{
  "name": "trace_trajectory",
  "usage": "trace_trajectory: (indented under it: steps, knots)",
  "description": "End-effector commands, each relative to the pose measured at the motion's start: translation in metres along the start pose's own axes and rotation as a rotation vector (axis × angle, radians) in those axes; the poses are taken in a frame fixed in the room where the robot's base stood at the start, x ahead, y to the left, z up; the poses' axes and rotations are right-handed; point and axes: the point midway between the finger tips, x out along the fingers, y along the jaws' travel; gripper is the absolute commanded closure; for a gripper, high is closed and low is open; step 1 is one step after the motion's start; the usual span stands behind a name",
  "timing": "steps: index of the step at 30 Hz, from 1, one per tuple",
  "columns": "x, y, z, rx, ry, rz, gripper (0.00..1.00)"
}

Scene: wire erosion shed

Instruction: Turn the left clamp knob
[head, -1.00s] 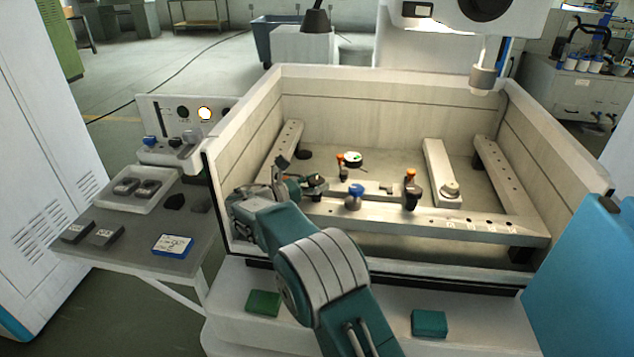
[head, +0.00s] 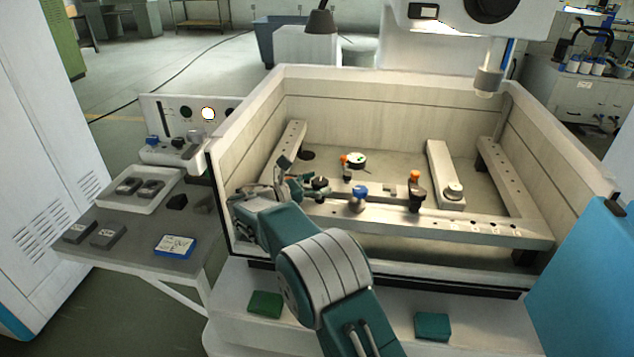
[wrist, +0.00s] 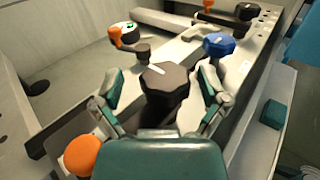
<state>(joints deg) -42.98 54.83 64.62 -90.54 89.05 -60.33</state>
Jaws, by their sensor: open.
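The left clamp knob (wrist: 165,80) is a dark, faceted knob with a white line on top. It stands between the two fingers of my open gripper (wrist: 161,92) in the wrist view. A finger lies on each side, with a gap visible at the left; contact at the right is unclear. In the head view the knob (head: 320,183) is small, just right of my gripper (head: 297,181). An orange ball (wrist: 83,155) sits at the wrist view's lower left. My palm hides the lower part of the knob's surroundings.
A blue knob (head: 360,191) stands right of the clamp on the front rail (head: 450,225). The right clamp (head: 415,195) has an orange top. A round white dial (head: 356,160) lies behind. The tank's pale walls (head: 400,105) enclose the rails.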

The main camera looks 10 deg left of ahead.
Motion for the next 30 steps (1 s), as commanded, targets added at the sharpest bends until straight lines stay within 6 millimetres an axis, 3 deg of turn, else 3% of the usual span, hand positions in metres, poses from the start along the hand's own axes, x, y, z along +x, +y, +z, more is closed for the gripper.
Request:
trace_trajectory:
  steps: [5, 19, 30]
  knots:
    - [0.001, 0.000, 0.007, 0.002, 0.001, -0.001, 0.07]
    - [-0.002, 0.004, 0.087, 0.001, -0.001, 0.000, 0.07]
    - [-0.002, 0.004, 0.098, -0.003, -0.001, 0.000, 0.07]
